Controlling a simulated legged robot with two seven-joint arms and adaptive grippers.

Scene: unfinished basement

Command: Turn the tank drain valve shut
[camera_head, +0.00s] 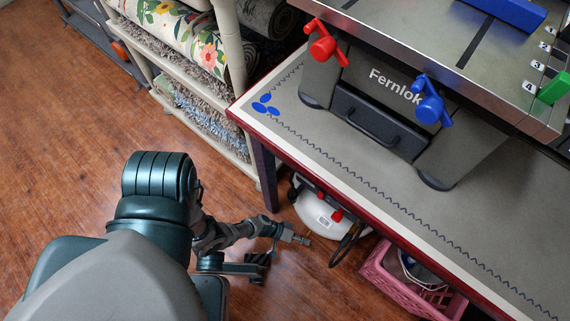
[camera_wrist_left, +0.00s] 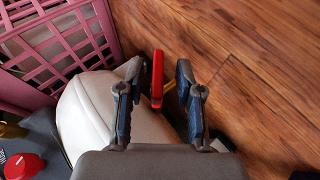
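The white tank (camera_head: 318,212) lies on the floor under the table, partly hidden by the tabletop. It fills the lower left middle of the left wrist view (camera_wrist_left: 85,115). My left gripper (camera_head: 280,252) is low beside the tank. In the left wrist view its two fingers (camera_wrist_left: 158,88) are spread apart, with the red lever between them; contact with either finger cannot be made out. My right gripper is in no view.
A pink crate (camera_head: 408,290) stands right of the tank under the table (camera_head: 450,235); it also shows in the left wrist view (camera_wrist_left: 60,50). A red knob (camera_wrist_left: 24,166) sits on a dark panel beside the tank. A shelf of rolled rugs stands left. Wooden floor (camera_head: 75,150) is open at left.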

